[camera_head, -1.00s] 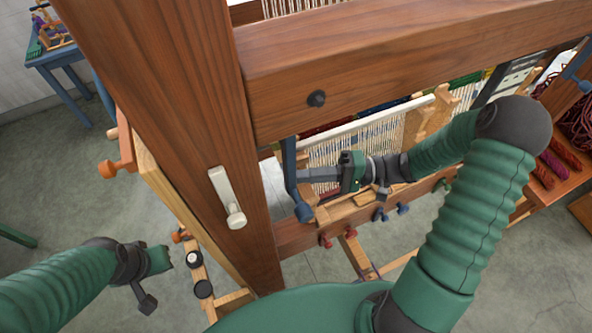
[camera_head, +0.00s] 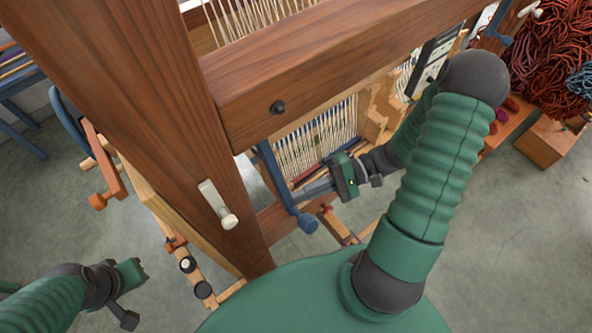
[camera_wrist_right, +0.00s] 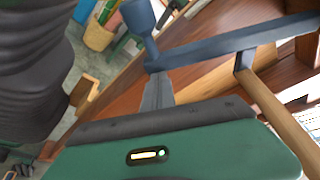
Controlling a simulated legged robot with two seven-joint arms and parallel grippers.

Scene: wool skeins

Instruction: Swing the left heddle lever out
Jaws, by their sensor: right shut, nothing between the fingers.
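The left heddle lever is a blue bar (camera_head: 272,172) with a round blue knob (camera_head: 307,223) at its lower end. It hangs below the wooden cross beam, tilted so its knob end lies down and to the right. My right gripper (camera_head: 304,192) is shut and empty, its fingers against or very near the bar above the knob; I cannot tell if they touch. In the right wrist view the fingers (camera_wrist_right: 158,90) point at the lever bar (camera_wrist_right: 215,45), close to the knob (camera_wrist_right: 138,16). My left gripper (camera_head: 140,271) is low left, away from the lever; its jaw state is unclear.
A thick wooden post (camera_head: 150,110) and cross beam (camera_head: 330,70) frame the lever. A white lever (camera_head: 215,200) is on the post. Warp threads (camera_head: 315,135) lie behind the gripper. Another blue lever (camera_head: 495,28) is at upper right. Floor in front is open.

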